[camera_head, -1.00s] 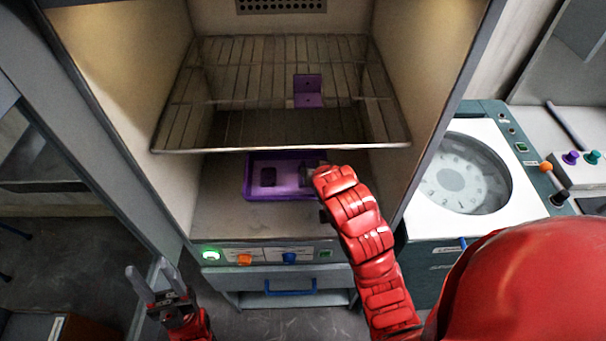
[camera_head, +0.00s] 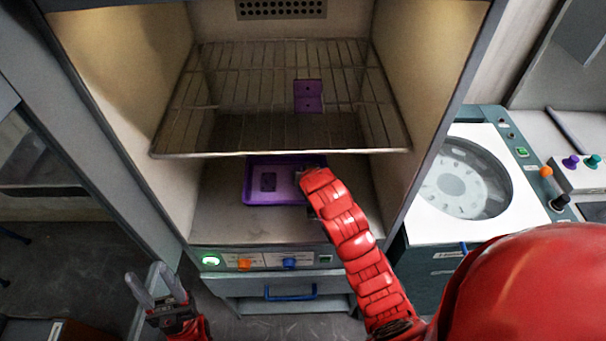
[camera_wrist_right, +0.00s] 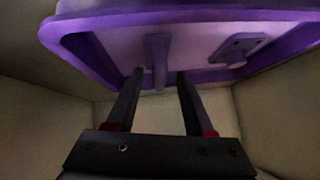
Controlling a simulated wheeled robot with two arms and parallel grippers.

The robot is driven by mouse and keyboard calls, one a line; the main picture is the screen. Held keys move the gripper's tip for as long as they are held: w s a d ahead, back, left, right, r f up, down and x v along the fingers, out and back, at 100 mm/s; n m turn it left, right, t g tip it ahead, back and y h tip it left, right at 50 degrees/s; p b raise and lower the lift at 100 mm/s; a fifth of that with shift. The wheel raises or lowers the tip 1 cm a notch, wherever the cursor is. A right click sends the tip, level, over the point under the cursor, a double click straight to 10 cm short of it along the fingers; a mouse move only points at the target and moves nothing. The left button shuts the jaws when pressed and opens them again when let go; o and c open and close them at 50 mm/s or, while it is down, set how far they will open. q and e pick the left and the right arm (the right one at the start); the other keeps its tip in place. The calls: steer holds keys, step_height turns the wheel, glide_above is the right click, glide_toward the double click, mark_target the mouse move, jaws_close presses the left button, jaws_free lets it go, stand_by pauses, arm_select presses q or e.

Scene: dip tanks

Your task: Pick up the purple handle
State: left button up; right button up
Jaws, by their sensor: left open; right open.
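A purple tray (camera_head: 249,190) sits on the floor of the cabinet, under the wire shelf. The right wrist view shows the tray (camera_wrist_right: 75,33) up close, with a narrow purple handle (camera_wrist_right: 157,62) standing on it. My right gripper (camera_wrist_right: 158,75) is open, and the handle appears between the lines of its fingertips; I cannot tell whether they touch it. In the head view my red right forearm and the shelf edge mostly hide this gripper and the handle. My left gripper (camera_head: 152,288) is open and empty, low at the left outside the cabinet.
A wire shelf (camera_head: 230,154) hangs just above the tray, with a purple bracket (camera_head: 308,96) on it. Cabinet walls close in on both sides. A machine with a round window (camera_head: 465,180) stands right.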

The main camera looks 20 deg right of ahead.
steer(key=shift+w+f, duration=0.2)
steer(key=shift+f, duration=0.1)
jaws_close()
steer(key=shift+r, duration=0.15)
stand_by(0.3)
